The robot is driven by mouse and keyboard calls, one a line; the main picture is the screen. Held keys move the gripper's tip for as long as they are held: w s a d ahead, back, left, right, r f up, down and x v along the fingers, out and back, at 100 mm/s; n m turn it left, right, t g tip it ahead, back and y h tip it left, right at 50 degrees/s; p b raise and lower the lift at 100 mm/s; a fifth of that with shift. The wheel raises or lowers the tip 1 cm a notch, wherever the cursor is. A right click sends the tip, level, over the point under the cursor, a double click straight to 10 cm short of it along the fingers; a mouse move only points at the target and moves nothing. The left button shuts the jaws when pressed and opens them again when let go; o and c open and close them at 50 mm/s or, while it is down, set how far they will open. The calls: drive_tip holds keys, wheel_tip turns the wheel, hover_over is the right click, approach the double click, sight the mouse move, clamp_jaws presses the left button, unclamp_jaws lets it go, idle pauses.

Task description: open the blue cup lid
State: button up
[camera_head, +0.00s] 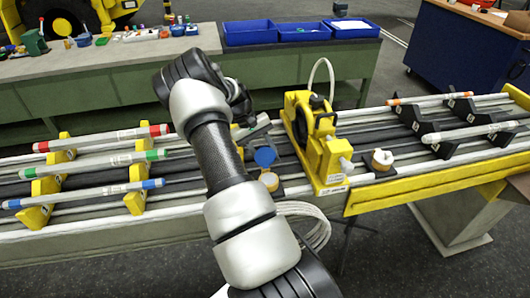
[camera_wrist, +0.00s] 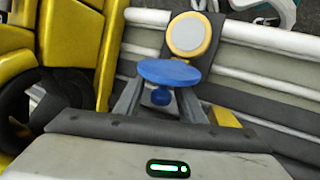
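The blue cup lid (camera_head: 265,157) is a round disc, apart from the cup (camera_head: 269,181) and just above it in the head view. In the wrist view the lid (camera_wrist: 168,72) has its small blue knob between the fingers of my gripper (camera_wrist: 162,98). My gripper appears shut on the knob, though the disc partly hides the fingertips. The cup (camera_wrist: 190,35) is beyond the lid, with a yellow rim and a pale round top uncovered. In the head view my arm partly hides the gripper.
A yellow machine fixture (camera_head: 327,150) with a hose stands right of the cup. A white knobbed part (camera_head: 381,160) is farther right. Tubes with red, green and blue bands (camera_head: 100,165) rest on yellow holders at left. Blue bins (camera_head: 300,31) stand on the back bench.

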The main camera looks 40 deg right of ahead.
drive_tip(key=v, duration=1.7)
drive_tip(key=shift+r+b, duration=0.2)
drive_tip(key=shift+b, duration=0.25)
